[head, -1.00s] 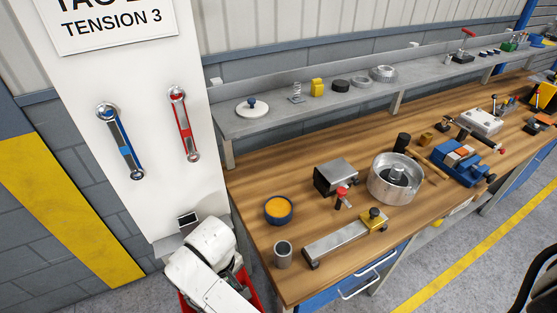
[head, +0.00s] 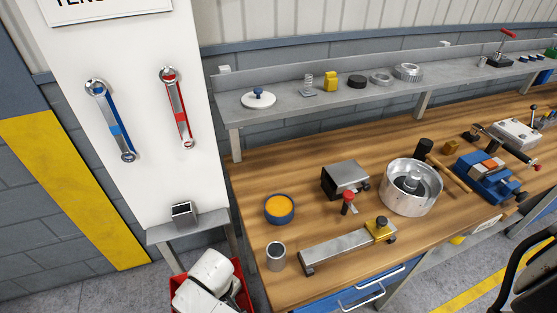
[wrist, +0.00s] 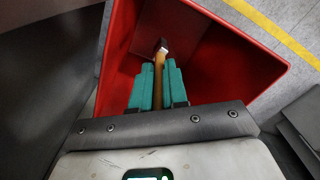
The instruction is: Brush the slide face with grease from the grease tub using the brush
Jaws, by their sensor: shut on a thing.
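My gripper (wrist: 161,82) has teal fingers shut on the wooden handle of the brush (wrist: 159,70), inside or just over a red bin (wrist: 245,57) in the wrist view. The brush's dark far end points into the bin; its bristles cannot be made out. In the head view my white arm hides the gripper and brush. The grease tub (head: 279,219), blue with orange-yellow grease, stands on the wooden bench. Right of it lies a long metal slide (head: 335,247) with a yellow block at its right end; its flat top appears to be the slide face.
A grey metal cup (head: 276,257) stands near the bench's front left corner. A dark-sided metal block (head: 347,177), a red-knobbed part (head: 348,200) and a round metal drum (head: 411,203) stand behind the slide. A small ledge (head: 185,229) with a metal holder is at left.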

